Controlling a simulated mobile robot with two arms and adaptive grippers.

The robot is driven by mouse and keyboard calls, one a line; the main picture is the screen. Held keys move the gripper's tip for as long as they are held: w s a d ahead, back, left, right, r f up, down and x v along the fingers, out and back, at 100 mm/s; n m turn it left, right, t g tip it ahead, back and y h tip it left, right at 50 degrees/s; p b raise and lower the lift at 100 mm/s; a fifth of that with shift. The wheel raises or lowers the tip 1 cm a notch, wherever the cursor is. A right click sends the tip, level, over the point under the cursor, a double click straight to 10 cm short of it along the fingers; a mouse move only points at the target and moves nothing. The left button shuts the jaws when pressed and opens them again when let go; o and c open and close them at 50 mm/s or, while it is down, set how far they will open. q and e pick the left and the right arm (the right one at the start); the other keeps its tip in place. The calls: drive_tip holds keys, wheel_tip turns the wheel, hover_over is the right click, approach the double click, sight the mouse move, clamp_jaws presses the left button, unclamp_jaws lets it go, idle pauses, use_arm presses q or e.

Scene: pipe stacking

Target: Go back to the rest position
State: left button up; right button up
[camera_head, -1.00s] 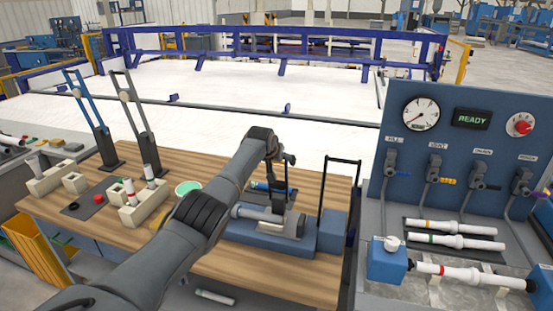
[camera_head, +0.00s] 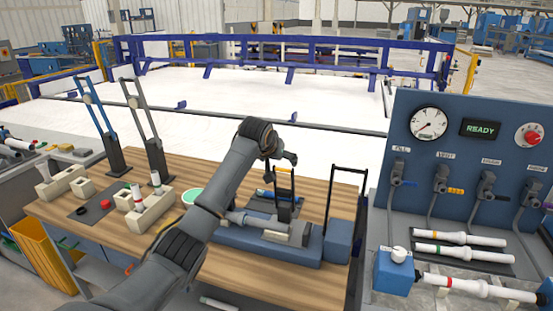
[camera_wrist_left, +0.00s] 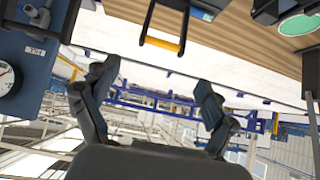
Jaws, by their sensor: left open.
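My left arm comes in from the lower left in the head view and reaches over the wooden bench. My left gripper (camera_head: 284,160) is small there, above the blue fixture (camera_head: 255,243). In the left wrist view my left gripper (camera_wrist_left: 157,82) has its two fingers wide apart with nothing between them. A black frame with a yellow bar (camera_wrist_left: 162,44) shows just past the fingers, apart from them. In the head view the fixture carries a grey cylinder (camera_head: 243,218), partly hidden by my arm. My right gripper is in neither view.
Two lever posts (camera_head: 150,130) stand at the bench's back left, near beige blocks (camera_head: 150,212) with upright pieces. A black upright frame (camera_head: 348,172) stands right of the fixture. A blue panel (camera_head: 470,150) and white pipes (camera_head: 460,237) are at the right.

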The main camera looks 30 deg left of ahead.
use_arm(q)
drive_tip(key=shift+s+d+r, duration=0.1)
drive_tip(key=shift+s+r, duration=0.3)
